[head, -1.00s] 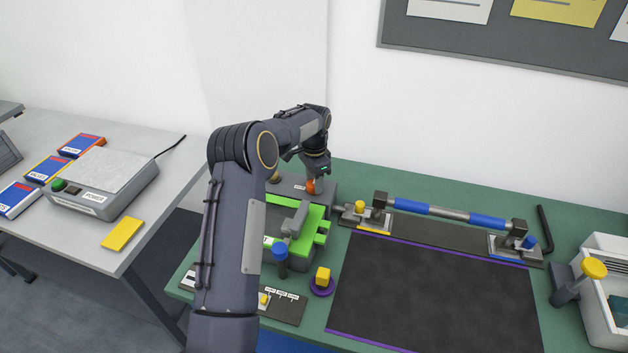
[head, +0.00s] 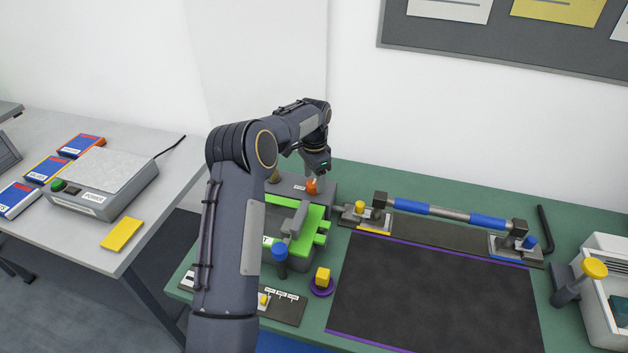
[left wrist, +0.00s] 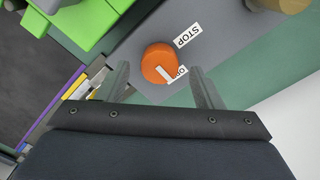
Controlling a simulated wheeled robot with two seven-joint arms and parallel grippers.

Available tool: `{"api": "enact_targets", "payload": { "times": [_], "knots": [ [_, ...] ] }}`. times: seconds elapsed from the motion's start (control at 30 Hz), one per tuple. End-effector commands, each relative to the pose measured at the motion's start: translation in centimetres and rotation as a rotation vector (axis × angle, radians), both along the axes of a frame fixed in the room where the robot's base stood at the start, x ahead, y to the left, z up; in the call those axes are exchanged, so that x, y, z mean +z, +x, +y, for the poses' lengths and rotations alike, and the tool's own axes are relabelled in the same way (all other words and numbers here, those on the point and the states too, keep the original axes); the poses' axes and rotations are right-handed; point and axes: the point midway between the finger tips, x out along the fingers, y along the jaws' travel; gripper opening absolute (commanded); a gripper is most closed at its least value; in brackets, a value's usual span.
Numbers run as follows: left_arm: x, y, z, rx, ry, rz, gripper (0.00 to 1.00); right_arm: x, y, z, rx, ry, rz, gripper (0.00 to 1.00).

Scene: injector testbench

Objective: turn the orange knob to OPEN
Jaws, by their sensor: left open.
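The orange knob (head: 312,186) sits on a grey box (head: 290,188) at the back left of the green bench. In the left wrist view the knob (left wrist: 159,63) is round and orange, with a white pointer bar towards a label that it partly covers. A STOP label (left wrist: 187,35) lies beside it on the box. My left gripper (left wrist: 163,82) is open, its two fingers apart on either side of the knob's near side. I cannot tell whether either finger touches the knob. In the head view my left gripper (head: 315,172) is just above the knob. My right gripper is out of view.
A green fixture (head: 312,230) stands just in front of the grey box. A blue-banded bar (head: 440,213) on clamps lies to the right, behind a black mat (head: 430,290). A brass-coloured part (left wrist: 280,4) is near the knob.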

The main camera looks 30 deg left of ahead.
Motion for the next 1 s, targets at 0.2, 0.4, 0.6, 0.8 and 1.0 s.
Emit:
{"api": "enact_targets", "payload": {
  "times": [0.2, 0.4, 0.6, 0.8, 1.0],
  "knots": [
    [3.9, 0.1, 0.0, 0.000, 0.002, -0.007, 0.60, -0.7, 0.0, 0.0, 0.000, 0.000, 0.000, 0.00],
    [6.1, 0.1, 0.0, -0.001, 0.001, -0.003, 0.60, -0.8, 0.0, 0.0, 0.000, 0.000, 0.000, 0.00],
    [6.5, 0.0, 0.0, -0.001, 0.001, -0.003, 0.60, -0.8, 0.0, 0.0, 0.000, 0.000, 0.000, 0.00],
    [6.4, 0.0, 0.0, -0.001, 0.000, -0.002, 0.60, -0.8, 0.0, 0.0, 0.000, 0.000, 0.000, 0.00],
    [6.6, -0.1, 0.0, 0.001, 0.000, -0.004, 0.60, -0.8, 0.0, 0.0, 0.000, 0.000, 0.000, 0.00]
  ]
}}
